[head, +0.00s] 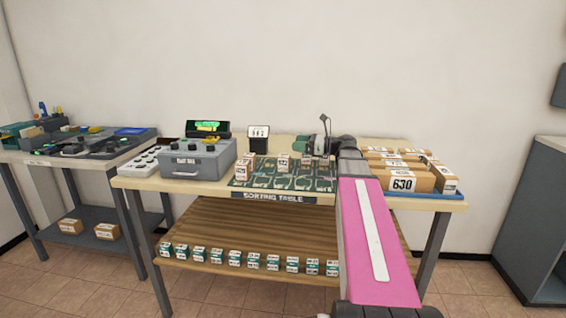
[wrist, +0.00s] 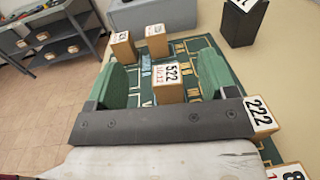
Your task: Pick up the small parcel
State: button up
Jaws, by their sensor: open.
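Several small brown parcels with white number labels stand on the green sorting mat (head: 265,183). In the wrist view, the small parcel labelled 522 (wrist: 168,88) lies in line with the gap between the green fingers of my gripper (wrist: 164,66). I cannot tell whether it is fully between them or below them. The fingers are apart and nothing is seen gripped. In the head view my gripper (head: 318,148) is over the mat's back right part, partly hidden by my arm. One parcel (head: 283,163) stands left of it, another (head: 243,169) near the mat's left edge.
In the wrist view, two parcels (wrist: 123,47) (wrist: 156,41) stand beyond the fingers, and parcel 222 (wrist: 262,117) is close on the right. A grey box (head: 198,160) is left of the mat. A blue tray (head: 446,194) with larger parcels is right. A black stand (head: 258,140) is behind.

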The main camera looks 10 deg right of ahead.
send_near(281, 159)
jog(key=w+a, duration=0.1)
jog(key=w+a+f, duration=0.1)
jog(key=w, duration=0.1)
jog(key=shift+w+f, duration=0.1)
jog(key=shift+w, duration=0.1)
jog(key=shift+w+a, duration=0.25)
jog(key=shift+a, duration=0.4)
jog(key=shift+r+x, duration=0.2)
jog(key=shift+x, duration=2.85)
jog(key=c, duration=1)
